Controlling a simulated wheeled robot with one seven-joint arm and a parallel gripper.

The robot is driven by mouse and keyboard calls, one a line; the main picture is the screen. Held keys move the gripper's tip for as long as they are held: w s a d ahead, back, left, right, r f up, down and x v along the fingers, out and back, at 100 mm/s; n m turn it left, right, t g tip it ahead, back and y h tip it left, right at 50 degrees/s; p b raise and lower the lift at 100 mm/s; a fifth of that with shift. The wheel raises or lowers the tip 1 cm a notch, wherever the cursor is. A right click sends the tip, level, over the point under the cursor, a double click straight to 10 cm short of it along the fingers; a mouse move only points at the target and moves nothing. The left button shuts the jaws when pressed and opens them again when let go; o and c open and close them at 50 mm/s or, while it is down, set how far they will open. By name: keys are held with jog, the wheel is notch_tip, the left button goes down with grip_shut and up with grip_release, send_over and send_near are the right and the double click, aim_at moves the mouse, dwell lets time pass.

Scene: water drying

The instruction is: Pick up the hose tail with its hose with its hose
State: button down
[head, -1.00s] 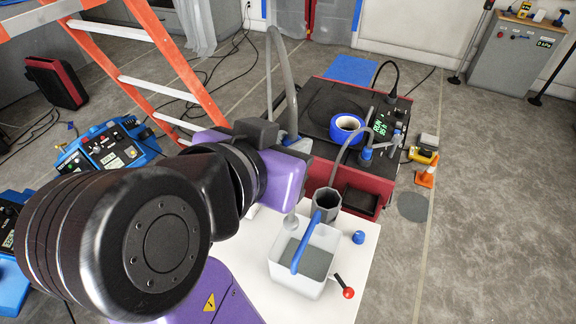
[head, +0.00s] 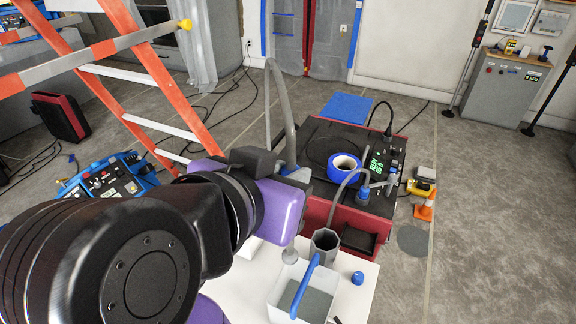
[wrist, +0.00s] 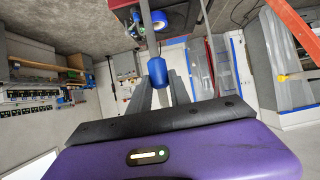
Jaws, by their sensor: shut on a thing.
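The hose tail is a blue fitting (wrist: 157,70) on the end of a grey hose (wrist: 148,28) in the wrist view. My gripper (wrist: 160,95) is shut on it, with its grey fingers around the lower part. In the head view my purple and black wrist hides the fingers and most of the grip. A grey hose (head: 285,115) rises in a tall arch behind my wrist there.
An orange ladder (head: 160,75) stands left. Floor at right is mostly clear.

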jog(key=shift+r+p, duration=2.3)
jog(key=shift+r, duration=0.9)
jog(key=shift+f, duration=0.1)
